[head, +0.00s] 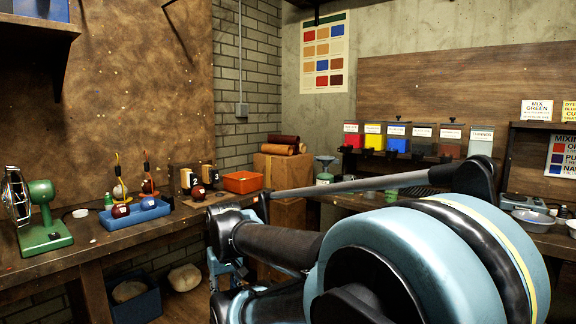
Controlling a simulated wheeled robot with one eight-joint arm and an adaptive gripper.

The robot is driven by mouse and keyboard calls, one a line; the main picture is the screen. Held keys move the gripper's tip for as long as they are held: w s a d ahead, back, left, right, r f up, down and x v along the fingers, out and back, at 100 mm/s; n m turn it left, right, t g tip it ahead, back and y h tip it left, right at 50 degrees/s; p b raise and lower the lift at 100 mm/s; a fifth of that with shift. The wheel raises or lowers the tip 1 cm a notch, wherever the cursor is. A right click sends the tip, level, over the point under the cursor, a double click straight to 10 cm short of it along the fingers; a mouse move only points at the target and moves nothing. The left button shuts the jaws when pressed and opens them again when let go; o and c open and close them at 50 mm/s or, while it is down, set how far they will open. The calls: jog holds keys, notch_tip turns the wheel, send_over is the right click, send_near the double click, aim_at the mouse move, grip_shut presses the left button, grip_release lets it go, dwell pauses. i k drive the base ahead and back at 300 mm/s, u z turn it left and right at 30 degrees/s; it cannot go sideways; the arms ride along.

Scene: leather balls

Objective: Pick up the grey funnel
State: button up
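A small grey, wide-topped shape that looks like the grey funnel (325,160) shows in the head view near the middle, at the left end of the back bench. It sits above a green object with a pale label (325,179); whether it rests in it I cannot tell. My arm fills the lower right and middle, and its thin rod passes just below and in front of this spot. I cannot make out my gripper's fingers; the far end of the arm is hidden behind its own links, low in the middle.
The left bench holds a green fan (41,215), a blue tray (136,214) with dark red balls, and an orange bin (243,182).

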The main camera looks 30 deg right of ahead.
aim_at(326, 160)
jog(key=u, duration=0.85)
jog(key=k, duration=1.9)
jog(key=z, duration=1.85)
jog(key=i, duration=1)
jog(key=u, duration=0.05)
